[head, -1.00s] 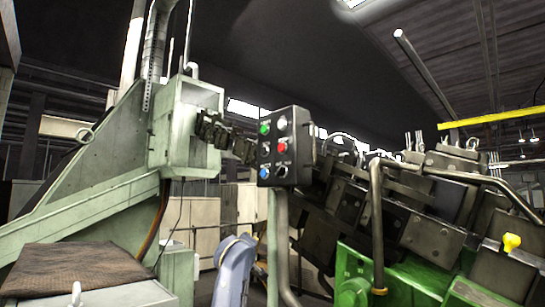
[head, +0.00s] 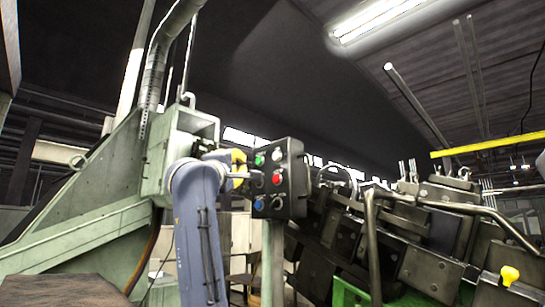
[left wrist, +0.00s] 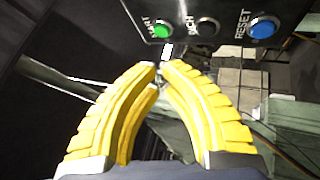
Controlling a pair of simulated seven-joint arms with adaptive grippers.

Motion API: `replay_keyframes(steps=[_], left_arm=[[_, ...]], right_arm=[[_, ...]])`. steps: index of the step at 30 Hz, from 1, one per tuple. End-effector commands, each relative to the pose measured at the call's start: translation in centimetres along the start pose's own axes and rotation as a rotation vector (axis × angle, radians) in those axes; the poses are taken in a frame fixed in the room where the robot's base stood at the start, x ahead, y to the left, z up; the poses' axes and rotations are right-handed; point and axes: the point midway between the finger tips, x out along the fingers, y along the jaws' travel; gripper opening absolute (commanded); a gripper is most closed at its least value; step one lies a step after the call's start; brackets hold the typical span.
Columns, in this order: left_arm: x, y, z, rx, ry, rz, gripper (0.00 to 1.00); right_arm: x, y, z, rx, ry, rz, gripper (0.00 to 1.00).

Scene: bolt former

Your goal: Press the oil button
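A dark control panel (head: 280,178) stands on a post in the middle of the head view. It carries a green button (head: 259,160), a white one (head: 277,154), a red one (head: 277,179) and a blue one (head: 258,205). Its labels are too small to read there, so I cannot tell which is oil. In the left wrist view, the green button (left wrist: 161,30) is marked START and the blue button (left wrist: 262,27) RESET. My left gripper (head: 239,162) is just left of the panel. Its yellow fingertips (left wrist: 162,67) are together, empty and apart from the buttons. My right gripper is not in view.
A pale green machine frame (head: 110,195) with a box stands left of the panel. Dark machine blocks and a bent pipe rail (head: 371,235) crowd the right. A yellow knob (head: 509,275) is at the lower right.

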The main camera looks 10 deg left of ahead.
Motion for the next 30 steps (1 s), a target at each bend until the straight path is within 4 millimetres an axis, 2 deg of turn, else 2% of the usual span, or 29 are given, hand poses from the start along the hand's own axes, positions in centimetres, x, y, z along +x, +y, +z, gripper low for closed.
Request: replay_keyframes(steps=[1,3,10,24,30], left_arm=[[-0.5,1.5,0.4,-0.017,-0.012,0.02,0.0],[-1.0,2.9,0.9,-0.04,-0.026,0.039,0.0],[-2.1,5.7,1.7,-0.082,-0.053,0.076,0.0],[-2.3,6.2,1.9,-0.089,-0.057,0.082,0.0],[-1.7,5.9,2.2,-0.088,-0.058,0.081,0.0]], right_arm=[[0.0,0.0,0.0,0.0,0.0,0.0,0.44],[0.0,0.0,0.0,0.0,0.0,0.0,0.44],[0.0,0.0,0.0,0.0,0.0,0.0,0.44],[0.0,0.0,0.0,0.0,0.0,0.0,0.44],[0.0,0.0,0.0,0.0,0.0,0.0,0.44]])
